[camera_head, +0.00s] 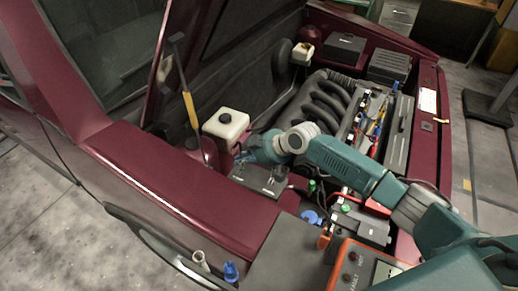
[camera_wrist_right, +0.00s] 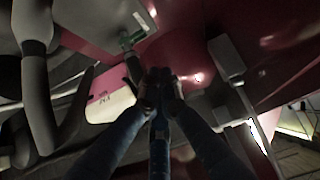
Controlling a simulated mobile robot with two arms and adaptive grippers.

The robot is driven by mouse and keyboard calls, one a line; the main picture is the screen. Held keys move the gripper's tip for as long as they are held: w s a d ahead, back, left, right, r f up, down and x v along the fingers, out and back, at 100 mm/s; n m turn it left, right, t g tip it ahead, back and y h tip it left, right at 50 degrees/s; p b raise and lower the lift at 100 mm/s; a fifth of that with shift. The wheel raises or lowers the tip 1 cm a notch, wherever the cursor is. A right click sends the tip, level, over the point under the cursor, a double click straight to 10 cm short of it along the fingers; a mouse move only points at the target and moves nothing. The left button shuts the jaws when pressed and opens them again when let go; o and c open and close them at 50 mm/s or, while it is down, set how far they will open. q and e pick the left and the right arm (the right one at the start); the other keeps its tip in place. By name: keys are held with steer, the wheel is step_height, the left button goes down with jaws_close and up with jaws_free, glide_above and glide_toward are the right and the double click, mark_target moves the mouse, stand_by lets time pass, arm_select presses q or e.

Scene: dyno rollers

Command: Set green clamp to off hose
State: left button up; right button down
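A small green part (camera_wrist_right: 131,38), which looks like the green clamp, shows in the right wrist view on a pale plate near the top. A dark hose-like piece (camera_wrist_right: 133,68) runs from just below it towards my fingertips. My right gripper (camera_wrist_right: 160,84) points towards this area, its fingertips close together; whether they touch the hose or grip anything is too dark to tell. In the head view my right gripper (camera_head: 249,151) is low in the engine bay, beside the white reservoir; the green part cannot be made out there. My left gripper is out of view.
The white reservoir (camera_head: 226,124) stands left of my right gripper. A yellow-handled rod (camera_head: 190,108) rises beside it. Green caps (camera_head: 345,208) and a blue cap (camera_head: 311,217) are near my forearm. An orange tester (camera_head: 352,270) stands in front.

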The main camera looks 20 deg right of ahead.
steer(key=b+v, duration=0.1)
steer(key=v, duration=0.7)
steer(key=shift+s+d, duration=0.2)
steer(key=shift+s, duration=0.05)
